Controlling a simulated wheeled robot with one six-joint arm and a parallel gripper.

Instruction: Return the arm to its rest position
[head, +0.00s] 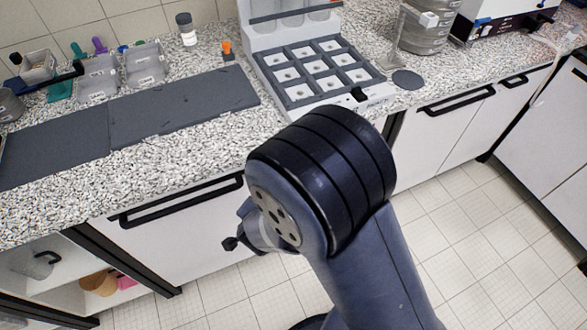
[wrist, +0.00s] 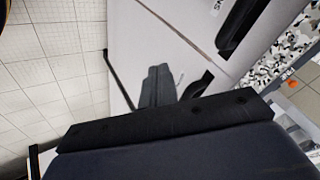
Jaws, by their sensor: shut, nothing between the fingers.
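My arm reaches up from the bottom of the head view, and its thick dark joint fills the middle, in front of the bench. My gripper shows in the wrist view (wrist: 158,72) as two grey fingers side by side, shut with nothing between them. They point toward a pale cabinet front. In the head view only a small dark part of the arm's end shows left of the arm, below the bench edge; the fingers are not clear there.
The speckled worktop (head: 190,165) carries dark mats (head: 185,105), clear trays (head: 146,65), a white rack with a grid of compartments (head: 318,68) and a stack of metal sieves (head: 428,28). Black drawer handles (head: 457,101) stick out below. The tiled floor (head: 465,225) at right is clear.

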